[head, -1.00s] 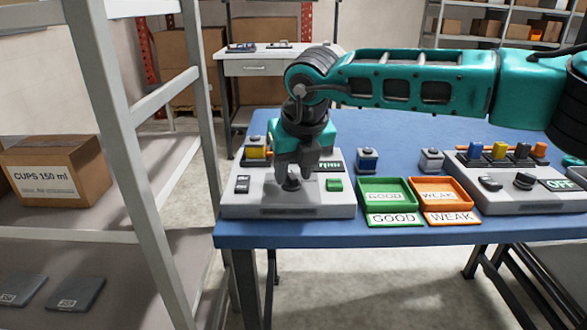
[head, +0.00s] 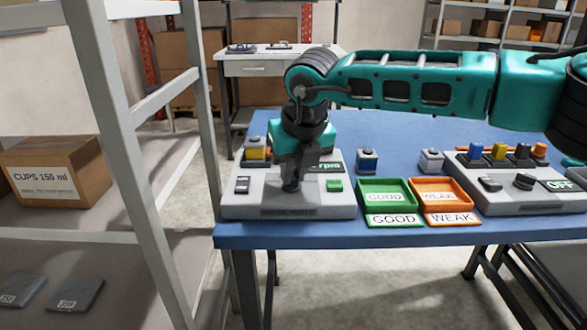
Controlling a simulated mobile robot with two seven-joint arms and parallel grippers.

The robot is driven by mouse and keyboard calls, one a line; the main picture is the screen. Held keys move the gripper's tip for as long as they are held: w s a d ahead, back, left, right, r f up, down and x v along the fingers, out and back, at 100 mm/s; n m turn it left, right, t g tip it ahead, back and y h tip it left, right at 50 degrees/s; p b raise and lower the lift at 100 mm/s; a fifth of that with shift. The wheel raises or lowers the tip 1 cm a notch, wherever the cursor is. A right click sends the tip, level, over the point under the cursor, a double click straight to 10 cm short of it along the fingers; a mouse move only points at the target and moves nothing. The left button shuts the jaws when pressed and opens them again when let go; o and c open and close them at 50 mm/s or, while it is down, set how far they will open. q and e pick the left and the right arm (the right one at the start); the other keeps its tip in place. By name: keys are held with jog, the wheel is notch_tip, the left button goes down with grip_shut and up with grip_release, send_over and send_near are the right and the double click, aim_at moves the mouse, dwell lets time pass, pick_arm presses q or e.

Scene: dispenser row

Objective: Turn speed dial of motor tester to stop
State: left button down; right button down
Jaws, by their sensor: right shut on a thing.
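The motor tester (head: 289,211) is a grey box at the left end of the blue table. It has a black rocker switch (head: 242,185) on its left, a green button (head: 334,186) on its right and a display (head: 328,167) partly hidden by my gripper. My right gripper (head: 291,186) points down at the middle of the panel and is shut on the dark speed dial there. The fingers mostly hide the dial, so its pointer cannot be read. My left gripper is not in view.
A green GOOD tray (head: 388,208) and an orange WEAK tray (head: 441,208) lie right of the tester. Two small motors (head: 367,160) stand behind them. Another grey device (head: 516,197) reading OFF is at the right. A shelf post (head: 131,160) stands left of the table.

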jog(key=shift+d+n+y, duration=0.1)
jog(key=shift+n+y, duration=0.2)
jog(key=shift+n, duration=0.5)
jog(key=shift+w+n+g+y, duration=0.1)
jog(key=shift+n+g+y, duration=0.25)
jog(key=shift+n, duration=0.45)
jog(key=shift+w+d+r+n+g+y+p, duration=0.1)
jog(key=shift+n+g+y+p, duration=0.25)
jog(key=shift+n, duration=0.75)
jog(key=shift+w+d+n+g+y+p, duration=0.1)
jog(key=shift+n+g+p, duration=0.35)
jog(key=shift+n, duration=0.65)
jog(key=c, duration=1.1)
grip_release()
